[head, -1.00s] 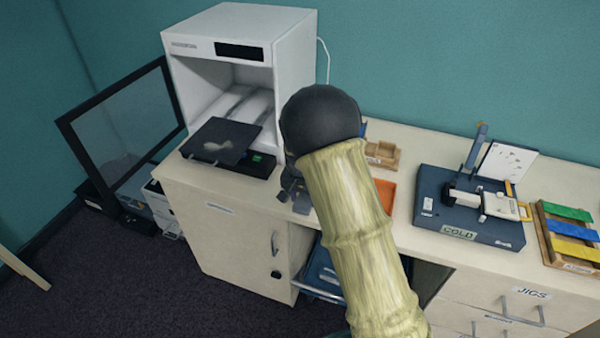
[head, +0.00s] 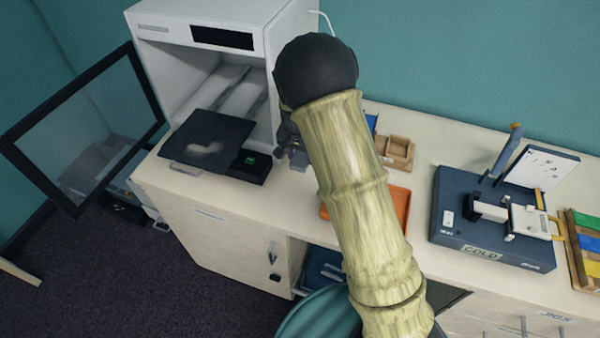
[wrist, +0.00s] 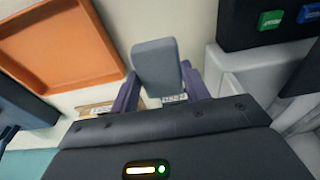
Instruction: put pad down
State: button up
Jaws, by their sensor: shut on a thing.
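My gripper (wrist: 160,88) is shut on a small blue-grey pad (wrist: 156,66), which sits between its two purplish fingers in the wrist view. The gripper is above the cream counter (wrist: 110,20), between an orange tray and a black box. In the head view my gripper (head: 291,150) shows partly behind my arm, low over the counter. The pad is hard to make out there. I cannot tell whether the pad touches the counter.
The orange tray (wrist: 62,42) is close on one side, and also shows in the head view (head: 398,207). The black box with a green button (head: 250,166) and white oven (head: 270,62) are on the other. A wooden tray (head: 398,152) and blue GOLD fixture (head: 450,228) stand right.

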jog(key=shift+w, duration=0.15)
notch_tip(320, 180, down, 6)
jog(key=shift+r+p, duration=0.1)
jog(key=shift+p, duration=0.65)
jog(key=shift+f+p, duration=0.6)
jog(key=shift+f, duration=1.45)
jog(key=shift+f, duration=0.1)
